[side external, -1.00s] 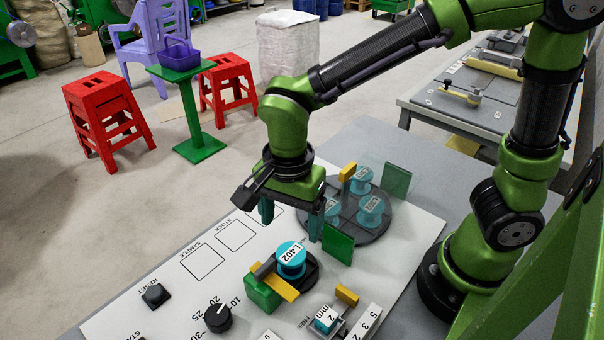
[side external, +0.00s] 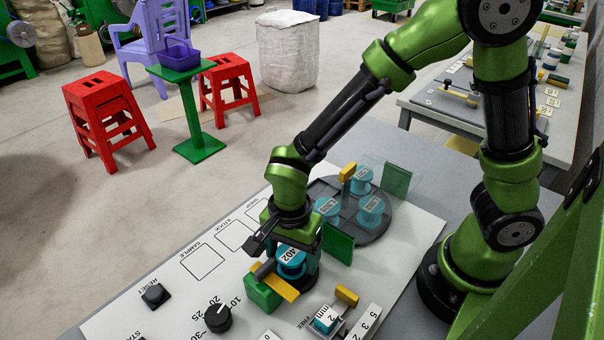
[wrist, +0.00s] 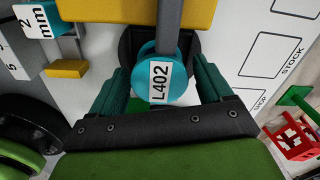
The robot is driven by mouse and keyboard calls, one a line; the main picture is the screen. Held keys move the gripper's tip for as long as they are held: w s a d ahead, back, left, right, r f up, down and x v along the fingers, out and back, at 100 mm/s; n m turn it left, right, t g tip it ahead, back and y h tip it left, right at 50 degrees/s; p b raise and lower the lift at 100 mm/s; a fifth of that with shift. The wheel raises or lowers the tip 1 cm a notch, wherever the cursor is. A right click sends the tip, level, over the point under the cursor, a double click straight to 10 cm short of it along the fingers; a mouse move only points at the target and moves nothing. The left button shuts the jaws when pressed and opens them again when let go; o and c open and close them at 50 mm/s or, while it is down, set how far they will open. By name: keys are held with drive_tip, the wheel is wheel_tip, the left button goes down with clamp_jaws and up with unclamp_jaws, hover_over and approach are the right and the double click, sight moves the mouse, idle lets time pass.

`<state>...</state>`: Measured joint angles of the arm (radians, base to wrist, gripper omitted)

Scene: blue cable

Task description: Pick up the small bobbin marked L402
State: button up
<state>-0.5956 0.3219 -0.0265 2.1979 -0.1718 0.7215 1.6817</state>
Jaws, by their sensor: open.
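The small teal bobbin marked L402 (side external: 291,255) sits on a dark round holder on the white panel, its label facing up. In the wrist view, the bobbin (wrist: 175,88) lies between the two dark green fingers, its L402 label readable. My gripper (side external: 292,268) is open and lowered around the bobbin, one finger on either side. In the wrist view, gaps show between my gripper's fingers (wrist: 165,95) and the bobbin. The lower part of the bobbin is hidden.
A green block with a yellow bar (side external: 283,289) and a grey rod stands right beside the bobbin. A dark round plate (side external: 372,236) with several teal bobbins and green upright plates (side external: 338,245) is behind. A small "2 mm" block (side external: 326,319) lies at front right.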

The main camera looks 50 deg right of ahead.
drive_tip(key=shift+c, duration=0.4)
drive_tip(key=c, duration=0.9)
drive_tip(key=shift+c, duration=0.2)
drive_tip(key=shift+r, duration=0.1)
